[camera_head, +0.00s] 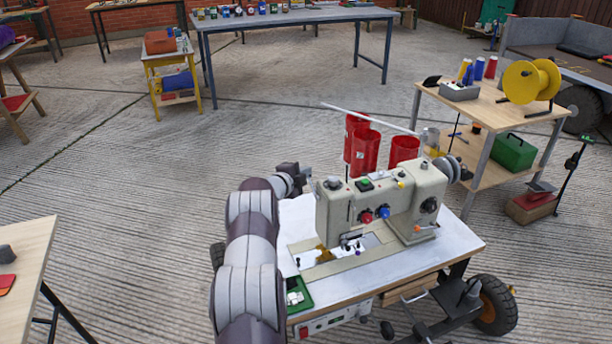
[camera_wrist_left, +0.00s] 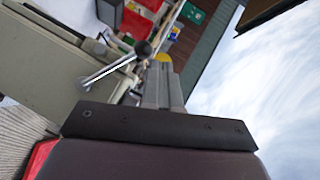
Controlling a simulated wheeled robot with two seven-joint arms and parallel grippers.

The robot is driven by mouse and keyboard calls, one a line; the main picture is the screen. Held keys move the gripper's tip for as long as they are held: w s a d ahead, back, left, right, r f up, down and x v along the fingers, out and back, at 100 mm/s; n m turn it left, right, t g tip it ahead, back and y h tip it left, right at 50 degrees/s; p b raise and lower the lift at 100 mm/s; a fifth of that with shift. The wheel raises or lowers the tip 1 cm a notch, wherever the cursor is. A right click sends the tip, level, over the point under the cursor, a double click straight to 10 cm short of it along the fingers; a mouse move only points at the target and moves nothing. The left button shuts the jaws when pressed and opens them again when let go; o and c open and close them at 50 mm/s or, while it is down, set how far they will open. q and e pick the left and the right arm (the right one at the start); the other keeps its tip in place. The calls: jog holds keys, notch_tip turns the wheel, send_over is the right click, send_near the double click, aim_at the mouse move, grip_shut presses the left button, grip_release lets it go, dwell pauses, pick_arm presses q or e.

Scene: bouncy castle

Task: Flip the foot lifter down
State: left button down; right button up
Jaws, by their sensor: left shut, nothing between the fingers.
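The sewing machine (camera_head: 385,200) is beige and stands on a white-topped wheeled table. In the left wrist view, a thin silver lever with a black ball knob (camera_wrist_left: 143,48), which looks like the foot lifter, sticks out from the beige machine body (camera_wrist_left: 50,75). I cannot make out this lever in the head view. My left gripper (camera_head: 303,180) is beside the left end of the machine head, partly hidden by my arm. In the wrist view its grey fingers (camera_wrist_left: 163,88) are shut and empty. They appear close to the knob, but I cannot tell whether they touch it. My right gripper is out of view.
Red thread cones or cups (camera_head: 364,150) stand behind the machine. A green tray (camera_head: 297,294) sits at the table's front left corner. A wooden cart (camera_head: 480,105) with a yellow spool (camera_head: 530,80) stands at the right.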

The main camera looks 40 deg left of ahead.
pick_arm(q)
jog(key=shift+w+a+f, duration=0.15)
jog(key=shift+a+f, duration=0.05)
jog(key=shift+a, duration=0.1)
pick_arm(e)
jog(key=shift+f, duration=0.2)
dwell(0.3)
